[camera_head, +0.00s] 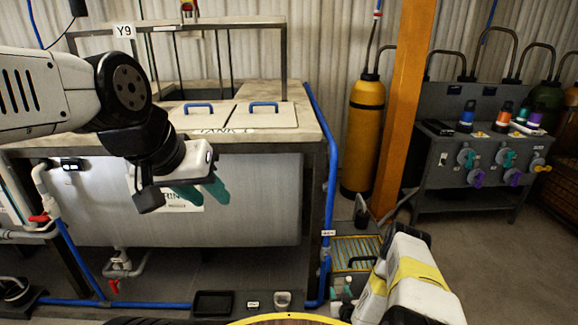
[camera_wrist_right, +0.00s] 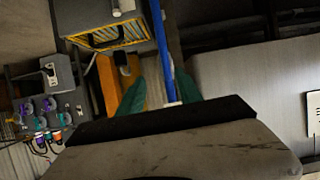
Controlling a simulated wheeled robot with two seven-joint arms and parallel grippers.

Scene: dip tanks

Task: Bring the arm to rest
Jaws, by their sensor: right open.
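My left gripper (camera_head: 205,193) hangs in front of the grey tank (camera_head: 262,205) in the head view. Its two teal fingers are apart, with nothing seen between them. My right arm (camera_head: 415,278) comes in at the bottom right of the head view, with a yellow band on it. Its fingers are hard to make out there. In the right wrist view, my right gripper (camera_wrist_right: 155,95) has its teal fingers spread on either side of a blue pipe (camera_wrist_right: 163,45) in the background. The gripper holds nothing that I can see.
An orange post (camera_head: 403,105) and a yellow gas cylinder (camera_head: 366,135) stand right of the tank. A grey bench (camera_head: 470,185) with coloured valves stands further right. A blue pipe (camera_head: 331,150) runs down the tank's side. Yellow grating (camera_head: 356,250) lies beside it. Floor at right is clear.

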